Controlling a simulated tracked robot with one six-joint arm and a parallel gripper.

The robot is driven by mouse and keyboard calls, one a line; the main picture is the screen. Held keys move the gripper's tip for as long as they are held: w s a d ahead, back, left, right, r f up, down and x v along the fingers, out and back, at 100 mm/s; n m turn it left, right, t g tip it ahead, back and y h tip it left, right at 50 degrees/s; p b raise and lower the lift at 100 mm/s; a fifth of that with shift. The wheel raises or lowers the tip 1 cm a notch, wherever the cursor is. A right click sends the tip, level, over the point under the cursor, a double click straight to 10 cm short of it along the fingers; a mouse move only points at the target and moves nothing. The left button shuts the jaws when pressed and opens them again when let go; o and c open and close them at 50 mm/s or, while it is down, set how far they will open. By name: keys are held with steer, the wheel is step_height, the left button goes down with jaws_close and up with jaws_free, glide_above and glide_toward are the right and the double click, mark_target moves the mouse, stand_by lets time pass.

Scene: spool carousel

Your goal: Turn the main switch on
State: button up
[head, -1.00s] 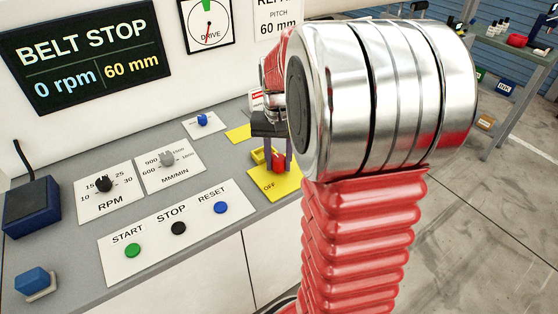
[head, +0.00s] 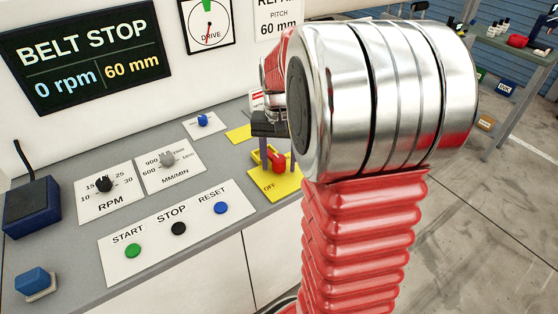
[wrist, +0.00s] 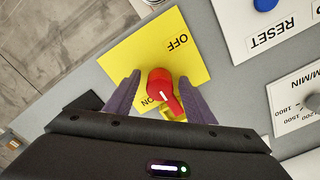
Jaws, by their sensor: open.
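The main switch (head: 277,162) is a red rotary knob on a yellow plate (head: 285,186) with OFF printed at its near end. In the wrist view the red knob (wrist: 163,92) has a white mark, and its handle points toward the ON end, away from OFF. ON is partly covered. My gripper (wrist: 160,74) is open, with one purple finger on each side of the knob and visible gaps between. In the head view my arm hides much of the gripper.
The dark display (head: 85,55) reads BELT STOP, 0 rpm, 60 mm. Green START (head: 133,250), black STOP (head: 179,228) and blue RESET (head: 221,208) buttons lie left of the switch. The RPM knob (head: 104,184) and grey MM/MIN knob (head: 167,159) stand behind them.

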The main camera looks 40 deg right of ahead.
mark_target(278, 158)
step_height(278, 158, up, 14)
steer(key=shift+f, duration=0.15)
stand_by(0.4)
stand_by(0.5)
step_height(278, 158, down, 3)
steer(key=shift+n+t, duration=0.3)
steer(key=shift+n, duration=0.3)
steer(key=s+a+f+n+t, duration=0.1)
steer(key=s+a+n+t, duration=0.1)
steer(key=s+a, duration=0.4)
steer(key=s+a+f+n+t, duration=0.1)
steer(key=s+a+n+t, duration=0.2)
steer(key=a, duration=1.2)
steer(key=shift+s+a+n, duration=0.2)
steer(key=shift+s+n, duration=1)
steer(key=shift+s, duration=0.95)
